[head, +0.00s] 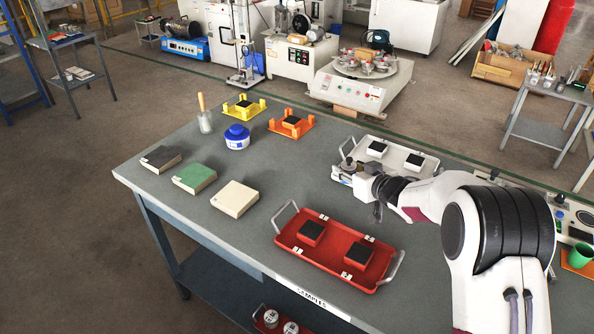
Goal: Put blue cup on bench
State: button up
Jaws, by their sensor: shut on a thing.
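My gripper (377,212) is in the head view, low over the bench between the white tray and the red tray. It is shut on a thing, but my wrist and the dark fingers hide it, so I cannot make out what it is. I see no clear blue cup. A round blue tub (237,138) with a white label stands on the bench at the back left, well apart from my gripper. A green cup (580,256) stands on an orange mat at the right edge. The bench (190,222) is grey-topped.
A red tray (320,225) with two dark-topped blocks lies in front of my gripper. A white tray (400,148) with dark tiles lies behind it. Yellow and orange (291,124) holders stand behind.

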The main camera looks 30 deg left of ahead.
jog(key=w+a+r+n+g, duration=0.1)
jog(key=a+r, duration=0.3)
jog(key=a, duration=0.5)
jog(key=shift+w+a+y, duration=0.25)
jog(key=shift+w+y, duration=0.15)
jog(key=shift+w, duration=0.2)
jog(key=shift+f, duration=0.2)
send_over(321, 180)
jog(key=shift+f, duration=2.95)
jog(key=shift+f, duration=0.15)
jog(key=shift+f, duration=1.75)
jog(key=shift+f, duration=0.15)
